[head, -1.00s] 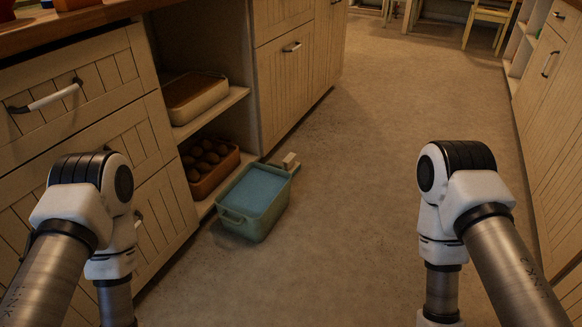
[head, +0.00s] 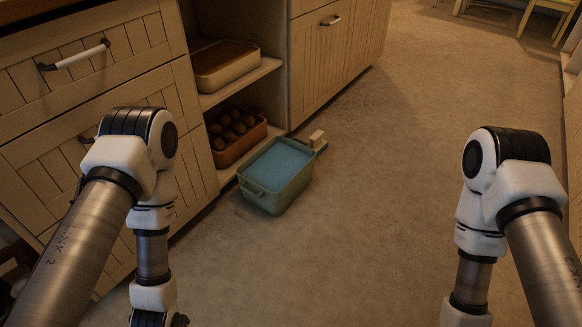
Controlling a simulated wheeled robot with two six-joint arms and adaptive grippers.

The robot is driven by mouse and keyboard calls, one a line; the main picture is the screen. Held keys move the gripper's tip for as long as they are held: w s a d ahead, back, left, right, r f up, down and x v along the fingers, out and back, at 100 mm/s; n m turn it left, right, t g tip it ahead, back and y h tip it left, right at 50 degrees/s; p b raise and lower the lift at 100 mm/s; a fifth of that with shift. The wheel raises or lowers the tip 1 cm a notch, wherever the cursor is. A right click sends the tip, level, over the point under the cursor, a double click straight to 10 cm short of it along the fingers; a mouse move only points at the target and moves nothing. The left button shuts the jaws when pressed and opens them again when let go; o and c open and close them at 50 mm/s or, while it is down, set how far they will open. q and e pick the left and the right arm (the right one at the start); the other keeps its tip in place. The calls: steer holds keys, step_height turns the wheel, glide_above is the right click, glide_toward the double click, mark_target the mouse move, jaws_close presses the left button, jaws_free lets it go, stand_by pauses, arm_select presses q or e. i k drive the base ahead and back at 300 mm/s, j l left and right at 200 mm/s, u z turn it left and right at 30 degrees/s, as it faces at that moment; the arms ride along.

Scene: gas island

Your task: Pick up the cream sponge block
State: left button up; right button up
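A small cream block (head: 317,137), which looks like the sponge block, sits at the far right end of a green tub, near the tub's handle. It is small in view, and I cannot tell whether it rests on the handle or stands behind it. The green tub (head: 262,196) stands on the floor by the open shelf and holds something blue with a flat top (head: 279,161). Both my arms hang down at the left and right of the head view, well apart from the block. Neither gripper's fingers show.
An open shelf (head: 268,68) holds a tray with a brown top (head: 224,72) and below it a brown box of round dark items (head: 236,152). Wooden drawers (head: 150,95) stand at the left. The floor (head: 390,190) is clear in the middle and right. Chair legs show at the far top right.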

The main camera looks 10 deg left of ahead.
mark_target(318, 143)
steer(key=u, duration=0.25)
steer(key=i+l+u, duration=0.25)
steer(key=u, duration=0.2)
steer(key=i+l+u, duration=0.2)
steer(key=l+u, duration=0.2)
steer(key=i+l+u, duration=0.15)
steer(key=l+u, duration=0.15)
steer(key=u, duration=0.15)
steer(key=i+l+u, duration=0.1)
steer(key=l, duration=0.75)
steer(key=i+l+u, duration=0.1)
steer(key=l, duration=0.75)
steer(key=i+l+u, duration=0.1)
steer(key=i+l, duration=0.15)
steer(key=l, duration=0.6)
steer(key=l+u, duration=0.1)
steer(key=l, duration=0.75)
steer(key=i, duration=0.05)
